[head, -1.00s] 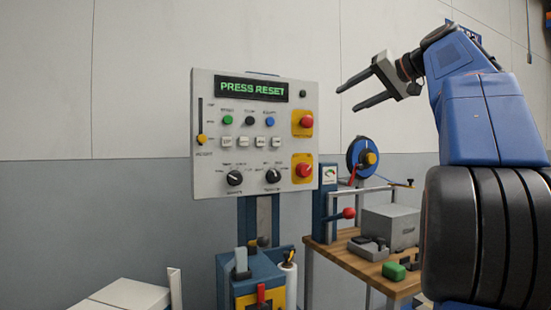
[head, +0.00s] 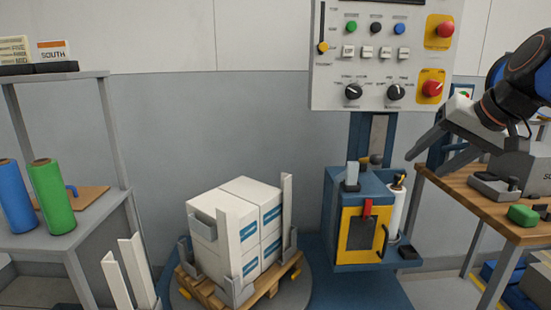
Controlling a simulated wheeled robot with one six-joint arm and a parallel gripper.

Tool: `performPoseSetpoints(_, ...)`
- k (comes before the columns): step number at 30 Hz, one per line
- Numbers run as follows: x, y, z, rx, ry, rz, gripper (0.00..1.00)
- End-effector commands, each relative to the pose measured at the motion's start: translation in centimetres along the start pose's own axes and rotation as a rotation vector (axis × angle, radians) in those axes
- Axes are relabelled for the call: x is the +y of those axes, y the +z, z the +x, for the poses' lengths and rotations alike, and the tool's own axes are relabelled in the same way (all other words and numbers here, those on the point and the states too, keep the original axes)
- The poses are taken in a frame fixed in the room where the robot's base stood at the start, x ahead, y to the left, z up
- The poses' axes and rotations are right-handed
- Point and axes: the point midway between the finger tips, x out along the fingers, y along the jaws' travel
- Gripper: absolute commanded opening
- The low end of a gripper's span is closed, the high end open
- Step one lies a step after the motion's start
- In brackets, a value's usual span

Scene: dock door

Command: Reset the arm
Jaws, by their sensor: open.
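My gripper (head: 424,160) is in the right part of the head view. Its two grey fingers are apart, point left and down, and hold nothing. It is in front of the wooden workbench (head: 492,213), right of the blue and yellow machine unit (head: 362,218). The control panel (head: 382,72) stands above that unit, up and left of my gripper.
White boxes (head: 240,212) stand stacked on a wooden pallet on a round base. A grey shelf table (head: 88,218) with a blue roll (head: 14,196) and a green roll (head: 52,197) is at left.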

Motion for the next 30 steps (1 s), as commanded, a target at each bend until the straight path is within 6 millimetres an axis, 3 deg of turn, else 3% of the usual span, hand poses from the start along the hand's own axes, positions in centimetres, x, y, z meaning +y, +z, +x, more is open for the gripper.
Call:
performPoseSetpoints(1, 0.3, 3.1, 1.4, -0.029, 0.021, -0.029, 0.53)
performPoseSetpoints(9, 4.8, 17.4, 7.5, -0.145, 0.152, -0.205, 0.53)
performPoseSetpoints(15, 8.6, 25.2, 10.7, -0.196, 0.222, -0.338, 0.53)
performPoseSetpoints(21, 10.5, 28.3, 11.9, -0.213, 0.25, -0.399, 0.53)
performPoseSetpoints(30, 10.7, 28.5, 12.0, -0.214, 0.252, -0.403, 0.53)
